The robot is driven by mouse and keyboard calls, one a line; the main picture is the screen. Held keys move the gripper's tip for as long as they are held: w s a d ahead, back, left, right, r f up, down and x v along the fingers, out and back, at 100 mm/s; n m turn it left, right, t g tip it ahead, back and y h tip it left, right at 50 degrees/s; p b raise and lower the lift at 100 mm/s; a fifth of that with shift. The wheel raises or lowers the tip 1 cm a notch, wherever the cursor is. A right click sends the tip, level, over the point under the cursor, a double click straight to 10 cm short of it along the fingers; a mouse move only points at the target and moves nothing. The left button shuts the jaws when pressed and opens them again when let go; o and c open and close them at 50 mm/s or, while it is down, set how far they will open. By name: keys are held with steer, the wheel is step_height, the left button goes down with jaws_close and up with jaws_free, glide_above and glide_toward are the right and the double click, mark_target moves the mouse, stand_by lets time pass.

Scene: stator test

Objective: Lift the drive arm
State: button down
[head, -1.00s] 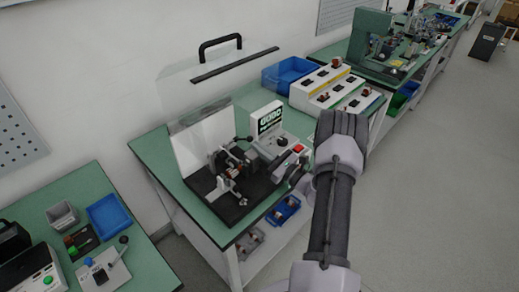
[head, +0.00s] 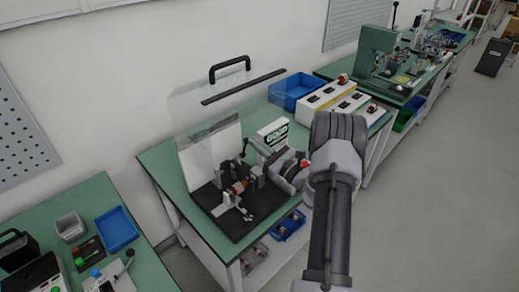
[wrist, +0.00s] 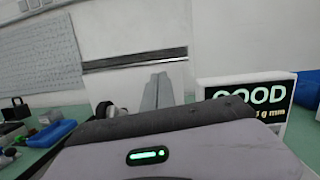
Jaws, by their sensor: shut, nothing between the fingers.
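The stator test rig stands on a black base (head: 252,222) on the green bench, with a copper-coloured part (head: 238,187) held in its middle. A thin black lever (head: 244,148), which looks like the drive arm, rises at the back of the rig. A dark round knob (wrist: 103,108) shows left of my fingers in the wrist view; I cannot tell for sure that it belongs to the lever. My gripper (wrist: 158,90) has its grey fingers together and empty. In the head view, my wrist is at the rig's right side, and the fingertips are hard to make out.
A display (head: 272,133) reading GOOD stands behind the rig and close on the right in the wrist view (wrist: 245,100). A clear guard with a black handle (head: 229,68) is raised behind. A blue bin (head: 296,90) and white switch box (head: 330,98) stand at the right.

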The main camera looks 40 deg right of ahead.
steer(key=shift+w+r, duration=0.35)
steer(key=shift+w, duration=0.15)
stand_by(0.4)
